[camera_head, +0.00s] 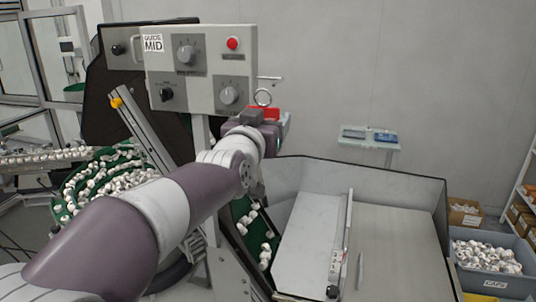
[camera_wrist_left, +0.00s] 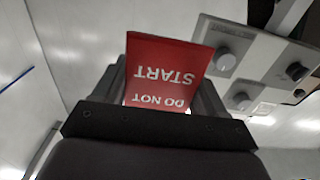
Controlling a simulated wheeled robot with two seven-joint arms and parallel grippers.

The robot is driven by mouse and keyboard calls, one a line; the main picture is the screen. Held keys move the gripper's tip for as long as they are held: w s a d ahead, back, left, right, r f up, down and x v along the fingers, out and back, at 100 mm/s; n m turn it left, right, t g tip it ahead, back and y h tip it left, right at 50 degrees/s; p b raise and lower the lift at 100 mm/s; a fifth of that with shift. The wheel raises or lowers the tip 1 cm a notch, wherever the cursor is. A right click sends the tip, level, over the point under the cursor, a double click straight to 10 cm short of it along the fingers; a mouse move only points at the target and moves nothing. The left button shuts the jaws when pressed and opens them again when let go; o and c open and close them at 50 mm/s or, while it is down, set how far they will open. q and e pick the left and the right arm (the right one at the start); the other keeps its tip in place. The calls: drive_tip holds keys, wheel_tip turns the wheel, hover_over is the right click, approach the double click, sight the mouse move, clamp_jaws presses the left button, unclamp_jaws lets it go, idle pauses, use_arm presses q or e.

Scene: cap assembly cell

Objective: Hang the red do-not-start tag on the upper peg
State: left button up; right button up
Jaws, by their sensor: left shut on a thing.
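My left gripper (camera_head: 258,124) is shut on the red do-not-start tag (camera_head: 265,113), just right of the control box's lower corner. In the left wrist view, the tag (camera_wrist_left: 165,68) stands between the fingers of my left gripper (camera_wrist_left: 163,92), its white lettering upside down. A metal ring (camera_head: 263,97) shows just above the tag; whether it is joined to the tag is unclear. The upper peg (camera_head: 271,78) sticks out right from the control box's side, above the ring and apart from it. My right gripper is out of view.
The grey control box (camera_head: 203,98) with knobs and a red button stands close left of the gripper. A small wall shelf (camera_head: 369,143) is to the right. A caps crate (camera_head: 489,282) is at the lower right.

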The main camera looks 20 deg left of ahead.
use_arm(q)
drive_tip(key=shift+w+r+p, duration=0.25)
drive_tip(key=shift+w+p, duration=0.2)
drive_tip(key=shift+w, duration=0.15)
drive_tip(key=shift+w+r+p, duration=0.2)
drive_tip(key=shift+w+p, duration=0.2)
drive_tip(key=shift+w, duration=0.25)
drive_tip(key=shift+w+r+p, duration=0.25)
drive_tip(key=shift+w+p, duration=0.2)
drive_tip(key=shift+w, duration=0.15)
drive_tip(key=shift+w+f+p, duration=0.2)
drive_tip(key=shift+w+f, duration=0.05)
drive_tip(key=shift+w, duration=0.65)
drive_tip(key=shift+w+f+p, duration=0.2)
drive_tip(key=shift+w+f, duration=0.1)
drive_tip(key=shift+w, duration=0.65)
drive_tip(key=shift+w+f+p, duration=0.2)
drive_tip(key=shift+w+f, duration=0.05)
drive_tip(key=shift+w, duration=0.65)
